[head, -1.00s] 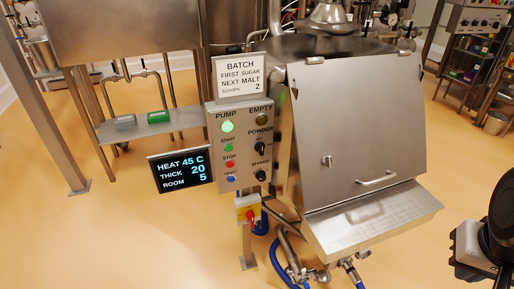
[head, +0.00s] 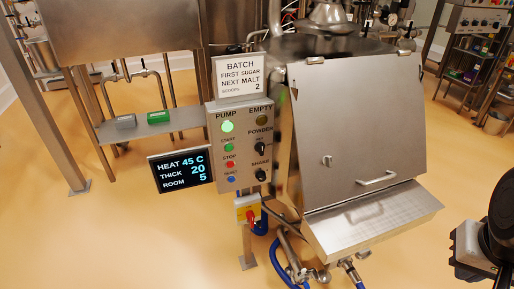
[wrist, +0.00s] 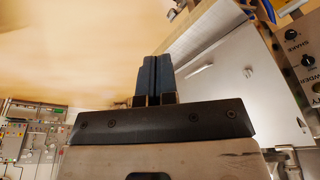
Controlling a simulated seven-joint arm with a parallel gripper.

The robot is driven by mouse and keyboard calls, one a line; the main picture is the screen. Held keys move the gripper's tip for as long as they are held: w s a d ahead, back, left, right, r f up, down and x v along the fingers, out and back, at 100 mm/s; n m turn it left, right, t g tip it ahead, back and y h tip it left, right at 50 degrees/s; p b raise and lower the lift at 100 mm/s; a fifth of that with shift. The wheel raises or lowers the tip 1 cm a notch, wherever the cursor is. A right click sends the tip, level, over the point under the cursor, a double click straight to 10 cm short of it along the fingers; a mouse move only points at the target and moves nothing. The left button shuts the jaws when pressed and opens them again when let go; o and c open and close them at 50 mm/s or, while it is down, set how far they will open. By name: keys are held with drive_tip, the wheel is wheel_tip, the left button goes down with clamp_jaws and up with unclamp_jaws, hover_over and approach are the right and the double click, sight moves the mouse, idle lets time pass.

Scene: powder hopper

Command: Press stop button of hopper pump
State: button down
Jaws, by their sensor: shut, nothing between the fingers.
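The hopper pump's control box (head: 240,150) stands on a post left of the hopper. The red stop button (head: 230,164) sits on it under the label STOP, below the green start button (head: 228,147) and above a blue button (head: 231,180). The PUMP lamp (head: 227,127) glows green. My gripper (wrist: 154,75) shows in the wrist view with its two dark fingers together and nothing between them. It is apart from the box; part of the box (wrist: 301,50) shows at that view's right edge. The fingertips are not visible in the head view, where my arm (head: 485,240) is at the right edge.
The steel hopper (head: 350,130) with its closed lid and front ledge stands right of the box. A display (head: 181,169) reads heat 45 C, thick 20, room 5. A batch sign (head: 240,77) tops the box; a red-yellow switch (head: 248,212) is below. Open floor lies in front.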

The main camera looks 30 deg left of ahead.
sight(230, 164)
idle(0.4)
drive_tip(key=w+a+f+n+h, duration=0.2)
drive_tip(key=w+a+n+h, duration=0.1)
drive_tip(key=w, duration=0.4)
drive_tip(key=w+a+f+n+h, duration=0.2)
drive_tip(key=w+f+n+h, duration=0.1)
drive_tip(key=w, duration=0.4)
drive_tip(key=w+a+f+n+t+h, duration=0.1)
drive_tip(key=w+a+f+n+t, duration=0.15)
drive_tip(key=w+a, duration=0.35)
drive_tip(key=w+a+f+n+t+h, duration=0.1)
drive_tip(key=w+a+f+n+t, duration=0.2)
drive_tip(key=a, duration=0.5)
drive_tip(key=a+f+n+t+y, duration=0.2)
drive_tip(key=a+f+n, duration=0.2)
drive_tip(key=a, duration=0.7)
drive_tip(key=a+f+n+t+y, duration=0.3)
drive_tip(key=a+f+n, duration=0.2)
drive_tip(key=a, duration=0.7)
drive_tip(key=a+f+n+t+y, duration=0.2)
drive_tip(key=a+f, duration=0.5)
drive_tip(key=a, duration=0.5)
drive_tip(key=shift+a+f+n+y, duration=0.25)
drive_tip(key=shift+n+y, duration=0.45)
drive_tip(key=shift+n, duration=0.45)
drive_tip(key=shift+w+a, duration=3)
drive_tip(key=shift+w, duration=0.05)
